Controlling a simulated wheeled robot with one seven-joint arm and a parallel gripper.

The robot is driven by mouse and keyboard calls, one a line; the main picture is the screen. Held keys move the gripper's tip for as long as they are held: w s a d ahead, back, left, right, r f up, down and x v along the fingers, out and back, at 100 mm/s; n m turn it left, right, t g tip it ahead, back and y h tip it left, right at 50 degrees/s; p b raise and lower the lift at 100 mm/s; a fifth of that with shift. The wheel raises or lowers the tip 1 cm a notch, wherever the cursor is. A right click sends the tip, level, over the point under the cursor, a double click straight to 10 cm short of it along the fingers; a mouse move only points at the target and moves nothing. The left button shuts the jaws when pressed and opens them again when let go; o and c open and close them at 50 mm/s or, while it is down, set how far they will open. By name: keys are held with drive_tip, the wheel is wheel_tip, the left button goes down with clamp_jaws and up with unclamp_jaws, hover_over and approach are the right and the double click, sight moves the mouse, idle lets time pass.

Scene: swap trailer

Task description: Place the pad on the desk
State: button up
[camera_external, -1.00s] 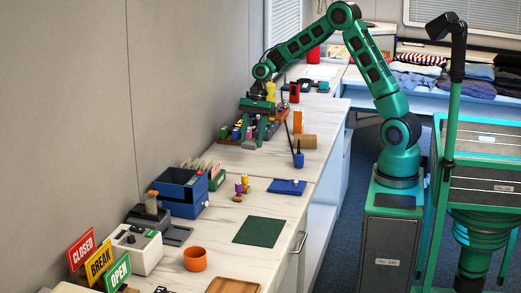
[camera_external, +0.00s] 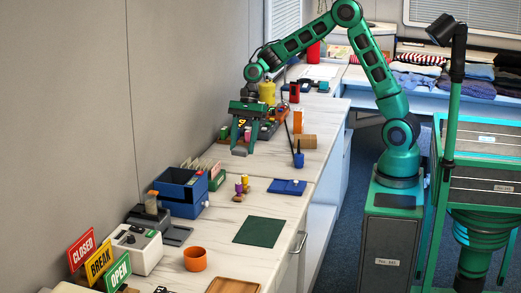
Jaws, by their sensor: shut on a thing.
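My gripper (camera_external: 240,149) is shut on a small grey pad (camera_external: 239,152), whose lower end shows between the fingertips. It hangs above the white desk (camera_external: 225,220), in front of a tray of small coloured items (camera_external: 271,129). The pad looks clear of the worktop, but its height is hard to judge from this view. A flat dark green mat (camera_external: 260,232) lies bare on the desk nearer the camera.
A blue box (camera_external: 182,195) stands at the left by the wall. Small coloured pegs (camera_external: 241,184), a blue board (camera_external: 287,187) and an orange cup (camera_external: 195,259) stand around the mat. A brown roll (camera_external: 305,142) and a blue bottle (camera_external: 299,158) are right of my gripper.

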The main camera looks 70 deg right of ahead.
drive_tip(key=s+a+n, duration=0.1)
drive_tip(key=s+a, duration=0.3)
drive_tip(key=a, duration=1.2)
drive_tip(key=s+a, duration=0.3)
drive_tip(key=a, duration=1.2)
drive_tip(key=s+a, duration=2.1)
drive_tip(key=a, duration=0.1)
hover_over(246, 264)
drive_tip(key=d, duration=0.1)
drive_tip(key=shift+g, duration=0.3)
drive_tip(key=f, duration=0.6)
drive_tip(key=shift+s+d+f, duration=0.1)
drive_tip(key=shift+d+f, duration=0.1)
drive_tip(key=shift+f, duration=2)
drive_tip(key=shift+f, duration=0.15)
drive_tip(key=o, duration=1)
